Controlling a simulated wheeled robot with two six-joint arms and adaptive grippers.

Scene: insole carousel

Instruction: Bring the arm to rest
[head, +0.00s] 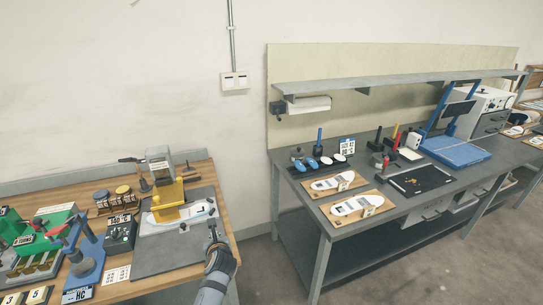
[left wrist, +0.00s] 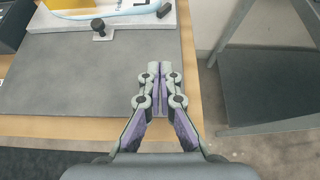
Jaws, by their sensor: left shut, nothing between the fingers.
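My left gripper (head: 213,234) is over the right front part of the wooden bench (head: 221,197), beside the grey mat's right edge. In the left wrist view its fingers (left wrist: 160,70) are together with nothing between them, above the grey mat (left wrist: 75,85). A white fixture (head: 205,220) with an insole-like piece and a yellow clamp (head: 168,208) stands on the mat, to the left of and beyond the gripper. The fixture's lower edge also shows at the top of the left wrist view (left wrist: 120,22). My right gripper is not in view.
A black box with a display (head: 120,236) and a green device (head: 45,236) stand to the left. A dark workbench (head: 335,218) with insole boards stands to the right, across a floor gap. The mat's front right area is clear.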

